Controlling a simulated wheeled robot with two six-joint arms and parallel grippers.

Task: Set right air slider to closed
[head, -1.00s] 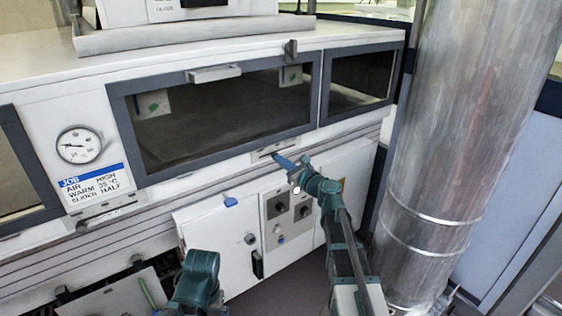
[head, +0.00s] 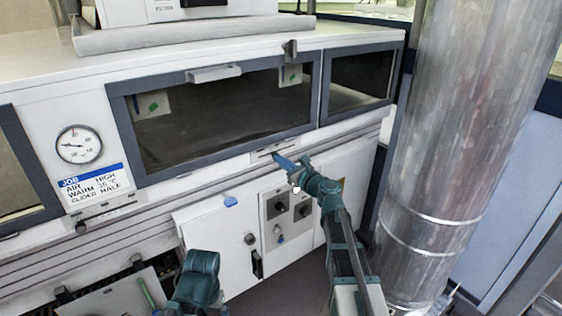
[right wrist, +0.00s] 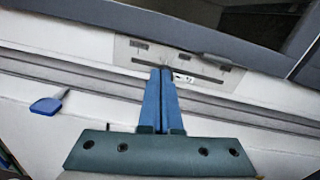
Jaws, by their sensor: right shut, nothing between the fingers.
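The right air slider is a pale plate (right wrist: 135,50) with a dark slot, set on the white wall under the oven window. It also shows in the head view (head: 264,152). A dark elongated piece (right wrist: 214,60), which looks like the slider's knob, lies right of my fingertips in the wrist view. My right gripper (right wrist: 165,70) is shut and empty, its blue fingertips at the plate's lower edge near the slot. I cannot tell whether they touch it. In the head view my right gripper (head: 276,156) partly covers the plate. My left gripper's fingers do not show.
A dial (head: 78,144) and a job card (head: 92,188) reading slider half are at the left, above another slider plate (head: 110,210). Below is a white cabinet (head: 215,245) with a blue tab and knobs. A large metal duct (head: 440,140) stands at the right.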

